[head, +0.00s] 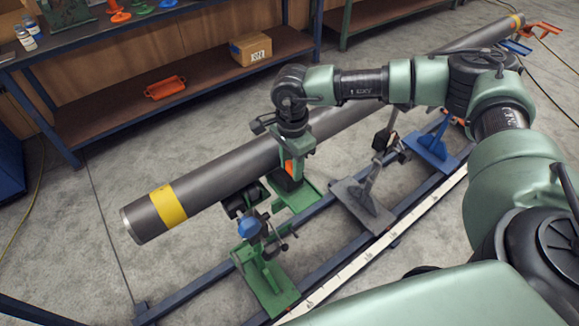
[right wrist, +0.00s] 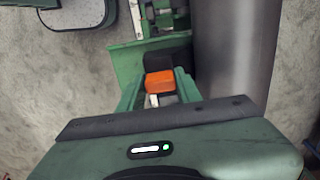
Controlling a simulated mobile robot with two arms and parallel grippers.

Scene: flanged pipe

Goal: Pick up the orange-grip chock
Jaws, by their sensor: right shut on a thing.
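The orange-grip chock (head: 288,182) has a dark wedge body and an orange grip, and it sits at the green stand's base plate, close beside the grey pipe (head: 235,165). In the right wrist view its orange grip (right wrist: 160,82) lies between my fingers, with the dark body just beyond. My right gripper (head: 291,163) points down and is shut on the orange grip; it also shows in the right wrist view (right wrist: 157,90). I cannot tell whether the chock touches the plate. My left gripper is not in view.
The pipe with a yellow band (head: 167,206) runs diagonally on green, grey and blue stands over a blue frame. A green stand with a blue knob (head: 249,227) stands nearer. A shelf (head: 190,80) behind holds a cardboard box (head: 250,48) and an orange item (head: 165,88).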

